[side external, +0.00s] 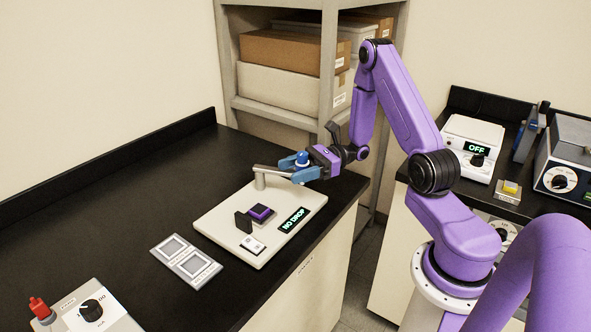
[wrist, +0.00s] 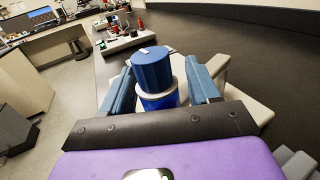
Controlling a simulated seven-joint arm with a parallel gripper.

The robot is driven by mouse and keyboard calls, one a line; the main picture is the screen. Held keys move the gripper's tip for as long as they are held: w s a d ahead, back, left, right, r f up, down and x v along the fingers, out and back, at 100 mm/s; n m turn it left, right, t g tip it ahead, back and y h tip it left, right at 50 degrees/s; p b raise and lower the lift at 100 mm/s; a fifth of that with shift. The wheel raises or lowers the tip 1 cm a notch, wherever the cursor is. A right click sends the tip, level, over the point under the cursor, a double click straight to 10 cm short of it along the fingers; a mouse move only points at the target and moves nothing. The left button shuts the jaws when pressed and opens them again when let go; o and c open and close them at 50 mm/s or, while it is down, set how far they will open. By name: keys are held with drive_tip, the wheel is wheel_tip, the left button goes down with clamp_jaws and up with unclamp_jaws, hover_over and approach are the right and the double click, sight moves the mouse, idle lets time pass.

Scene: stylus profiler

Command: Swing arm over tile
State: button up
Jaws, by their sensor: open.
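The stylus profiler is a pale base plate (side external: 222,222) on the black bench in the side view. A grey swing arm (side external: 276,171) sits on a short post near its back edge and points right, away from the purple tile (side external: 261,212). A blue knob (side external: 302,157) stands at the arm's outer end; it also shows in the wrist view (wrist: 151,68). My gripper (side external: 300,168) is open, with its blue fingers on either side of the knob. I cannot tell whether they touch it. The tile sits on a dark seat on the plate, with nothing over it.
The plate carries a small black upright (side external: 243,222), a white button (side external: 252,244) and a lit display (side external: 295,220). A grey two-well tray (side external: 186,262) lies in front left. A dial box with a red part (side external: 88,312) is at lower left. Shelving (side external: 328,60) stands behind.

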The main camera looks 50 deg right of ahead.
clamp_jaws()
drive_tip(key=shift+s+a+m+t+h, duration=0.1)
drive_tip(key=shift+a+m+t+h, duration=0.65)
drive_tip(key=shift+t, duration=0.3)
drive_tip(key=shift+a+m+t+h, duration=0.7)
drive_tip(key=shift+m+t, duration=0.15)
drive_tip(key=shift+t, duration=0.2)
unclamp_jaws()
drive_tip(key=shift+s+d, duration=0.1)
drive_tip(key=shift+d, duration=0.05)
drive_tip(key=v, duration=1.7)
